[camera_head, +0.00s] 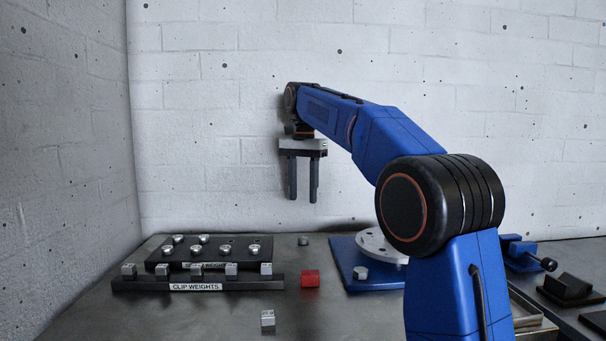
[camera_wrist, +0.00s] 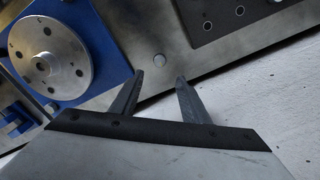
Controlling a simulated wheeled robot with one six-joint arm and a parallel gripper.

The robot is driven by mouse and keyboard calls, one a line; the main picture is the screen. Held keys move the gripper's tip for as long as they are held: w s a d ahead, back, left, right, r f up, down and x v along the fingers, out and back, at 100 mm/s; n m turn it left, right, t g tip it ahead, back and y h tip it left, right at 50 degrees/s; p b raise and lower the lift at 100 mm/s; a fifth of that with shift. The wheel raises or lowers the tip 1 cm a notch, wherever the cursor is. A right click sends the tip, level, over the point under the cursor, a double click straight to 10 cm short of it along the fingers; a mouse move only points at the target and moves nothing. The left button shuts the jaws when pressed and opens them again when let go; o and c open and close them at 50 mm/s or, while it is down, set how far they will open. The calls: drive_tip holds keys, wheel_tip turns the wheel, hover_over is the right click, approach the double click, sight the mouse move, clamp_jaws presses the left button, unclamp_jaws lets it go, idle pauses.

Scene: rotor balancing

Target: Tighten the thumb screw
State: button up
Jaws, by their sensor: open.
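A blue fixture (camera_head: 522,254) stands at the right of the bench, with a black round-ended knob (camera_head: 548,264) on its right side. The knob looks like the thumb screw, but I cannot tell how tight it is. A blue part, perhaps the same fixture, shows at the left edge of the wrist view (camera_wrist: 14,122). The silver rotor disc (camera_wrist: 50,58) lies on its blue base (camera_wrist: 100,45); my arm partly hides it in the head view. My gripper (camera_head: 302,199) is open and empty, high above the back of the bench, fingers down. Its fingers also show in the wrist view (camera_wrist: 160,77).
A black rack (camera_head: 216,286) labelled CLIP WEIGHTS holds several grey blocks. Behind it, a black board (camera_head: 262,244) carries several silver pieces. A red block (camera_head: 310,279) and a loose grey block (camera_head: 268,320) lie nearby. Black holders (camera_head: 568,288) stand at the right.

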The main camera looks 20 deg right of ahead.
wheel_tip(320, 180, up, 5)
drive_tip(key=shift+r, duration=0.1)
idle(0.3)
